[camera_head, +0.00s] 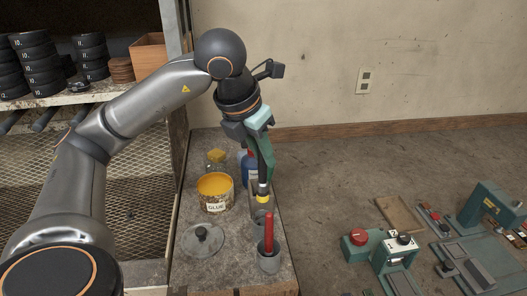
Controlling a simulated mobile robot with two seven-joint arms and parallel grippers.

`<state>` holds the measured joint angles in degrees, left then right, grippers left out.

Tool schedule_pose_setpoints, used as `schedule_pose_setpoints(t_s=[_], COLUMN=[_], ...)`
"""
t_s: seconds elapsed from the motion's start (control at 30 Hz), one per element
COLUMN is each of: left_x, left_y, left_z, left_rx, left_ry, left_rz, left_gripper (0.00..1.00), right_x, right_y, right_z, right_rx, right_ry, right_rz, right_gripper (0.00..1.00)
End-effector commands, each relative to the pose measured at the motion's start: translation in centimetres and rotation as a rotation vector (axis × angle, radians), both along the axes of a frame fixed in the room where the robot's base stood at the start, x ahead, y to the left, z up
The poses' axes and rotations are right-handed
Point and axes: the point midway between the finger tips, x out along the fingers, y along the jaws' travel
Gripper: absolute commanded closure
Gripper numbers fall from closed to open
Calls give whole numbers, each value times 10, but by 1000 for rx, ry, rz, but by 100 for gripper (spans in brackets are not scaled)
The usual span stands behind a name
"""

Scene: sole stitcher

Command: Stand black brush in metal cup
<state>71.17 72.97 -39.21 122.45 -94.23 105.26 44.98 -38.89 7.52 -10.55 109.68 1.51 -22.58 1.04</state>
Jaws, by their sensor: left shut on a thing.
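My left gripper (264,178) points down over the bench and is shut on the black brush (263,188), held roughly upright. A yellow band shows near the brush's lower part. The brush's lower end is just above or in front of a grey holder with a round opening (260,216); I cannot tell whether it touches. The metal cup (269,264) stands nearer the front of the bench with a red-handled item (269,233) upright in it. The cup is apart from the black brush. My right gripper is not in view.
A yellow glue tin (216,205), a grey lid with a knob (202,239), a blue bottle (249,167) and a yellow-capped jar (216,158) crowd the bench (225,273). Shelves with black rolls (37,52) stand left. Green machine parts (395,262) lie lower right.

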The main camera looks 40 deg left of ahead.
Motion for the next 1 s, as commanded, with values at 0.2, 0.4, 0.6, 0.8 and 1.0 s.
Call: schedule_pose_setpoints(t_s=[0.2, 0.4, 0.6, 0.8, 1.0], left_x=[0, 0, 0, 0, 0], left_y=[0, 0, 0, 0, 0], left_z=[-19, -33, -47, -61, -75], left_rx=[0, 1, 1, 1, 1], left_ry=[-1, 0, 0, -1, -1], left_rz=[1, 1, 1, 1, 0], left_gripper=[100, 100, 100, 100, 100], right_x=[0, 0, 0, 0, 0], right_y=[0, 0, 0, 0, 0], right_z=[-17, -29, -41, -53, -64], right_rx=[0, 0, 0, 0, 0], right_ry=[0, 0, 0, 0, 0], right_rz=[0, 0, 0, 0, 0], right_gripper=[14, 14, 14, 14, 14])
